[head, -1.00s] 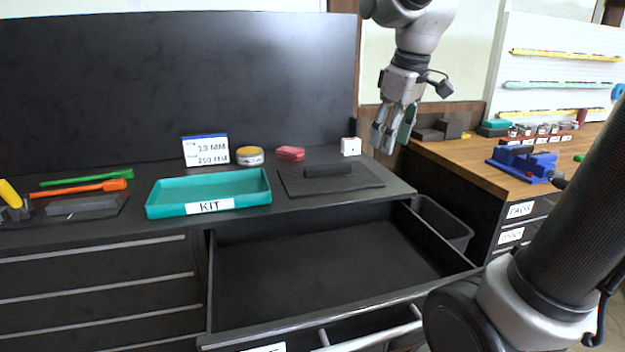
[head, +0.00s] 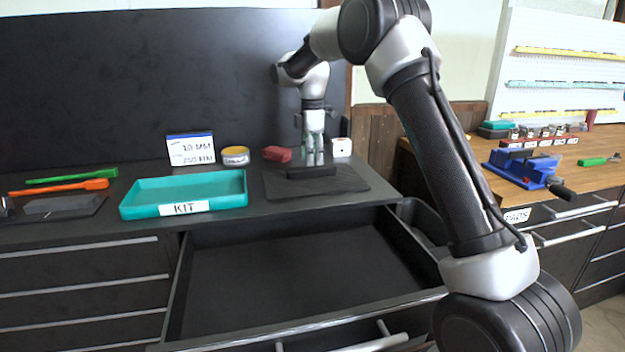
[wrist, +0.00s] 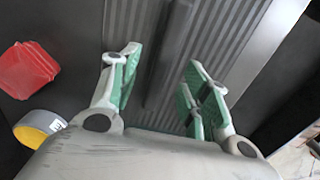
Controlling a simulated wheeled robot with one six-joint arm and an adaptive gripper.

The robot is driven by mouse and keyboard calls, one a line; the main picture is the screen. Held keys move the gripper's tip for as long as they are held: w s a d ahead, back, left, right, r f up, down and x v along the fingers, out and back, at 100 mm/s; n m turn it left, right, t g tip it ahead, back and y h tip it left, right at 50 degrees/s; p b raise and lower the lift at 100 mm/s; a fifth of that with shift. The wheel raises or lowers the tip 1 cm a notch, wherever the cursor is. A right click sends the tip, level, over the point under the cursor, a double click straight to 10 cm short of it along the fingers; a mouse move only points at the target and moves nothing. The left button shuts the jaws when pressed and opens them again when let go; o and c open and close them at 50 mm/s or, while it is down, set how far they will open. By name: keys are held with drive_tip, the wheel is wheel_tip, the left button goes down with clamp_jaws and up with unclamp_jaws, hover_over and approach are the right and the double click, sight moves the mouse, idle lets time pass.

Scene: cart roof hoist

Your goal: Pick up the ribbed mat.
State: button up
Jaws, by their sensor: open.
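The ribbed mat (head: 347,181) is dark and lies flat on the black counter, right of the teal tray. A dark raised bar (head: 311,173) runs across its top. My gripper (head: 314,160) is open and points down just above the bar. In the wrist view the mat's ribs (wrist: 228,28) show clearly, and the bar (wrist: 168,50) runs between the two open green-padded fingers of my gripper (wrist: 163,62). I cannot tell whether either finger touches the bar or mat.
A teal KIT tray (head: 130,207) stands left of the mat. An open, empty drawer (head: 290,270) juts out below the counter.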

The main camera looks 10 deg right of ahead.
sight(312, 168)
wheel_tip(312, 168, down, 5)
drive_tip(key=shift+s+r, duration=0.15)
drive_tip(key=shift+r, duration=0.05)
drive_tip(key=shift+c, duration=0.4)
clamp_jaws()
